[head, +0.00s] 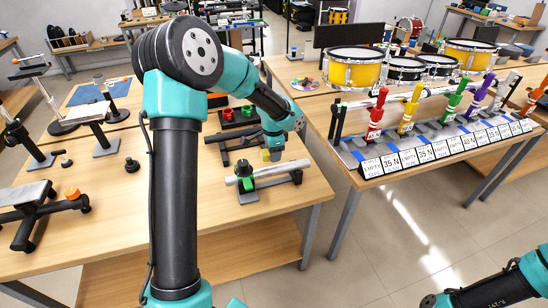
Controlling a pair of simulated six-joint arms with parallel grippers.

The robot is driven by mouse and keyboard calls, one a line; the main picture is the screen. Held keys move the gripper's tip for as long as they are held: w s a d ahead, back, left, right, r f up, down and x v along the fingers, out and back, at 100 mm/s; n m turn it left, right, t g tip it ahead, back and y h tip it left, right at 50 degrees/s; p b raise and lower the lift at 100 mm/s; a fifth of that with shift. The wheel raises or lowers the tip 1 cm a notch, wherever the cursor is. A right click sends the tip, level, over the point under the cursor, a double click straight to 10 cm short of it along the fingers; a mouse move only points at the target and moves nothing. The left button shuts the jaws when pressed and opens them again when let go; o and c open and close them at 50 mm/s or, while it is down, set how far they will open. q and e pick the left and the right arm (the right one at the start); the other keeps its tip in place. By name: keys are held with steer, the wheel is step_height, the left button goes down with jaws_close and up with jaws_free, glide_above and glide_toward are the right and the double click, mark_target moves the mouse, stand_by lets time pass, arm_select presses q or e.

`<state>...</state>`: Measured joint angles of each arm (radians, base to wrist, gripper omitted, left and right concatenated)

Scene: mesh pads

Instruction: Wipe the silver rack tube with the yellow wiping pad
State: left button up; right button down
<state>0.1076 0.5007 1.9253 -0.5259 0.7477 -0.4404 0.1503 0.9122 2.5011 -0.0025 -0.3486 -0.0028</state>
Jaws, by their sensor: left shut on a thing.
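The silver rack tube (283,168) lies on a black stand near the right end of the wooden table, with a green clamp (247,184) on its left part. My left gripper (272,150) points down just above the tube and is shut on the yellow wiping pad (265,156), of which only a small part shows. The pad is at or just above the back of the tube; I cannot tell whether they touch. My right arm shows at the lower right corner, and its gripper is out of view.
Black stands and a metal plate (25,194) are at the left of the table. A second table (420,184) at the right holds drums and several coloured handles. Bare tabletop (228,225) lies in front of the tube.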

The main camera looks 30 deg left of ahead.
arm_select(q)
steer(key=shift+r, duration=1.85)
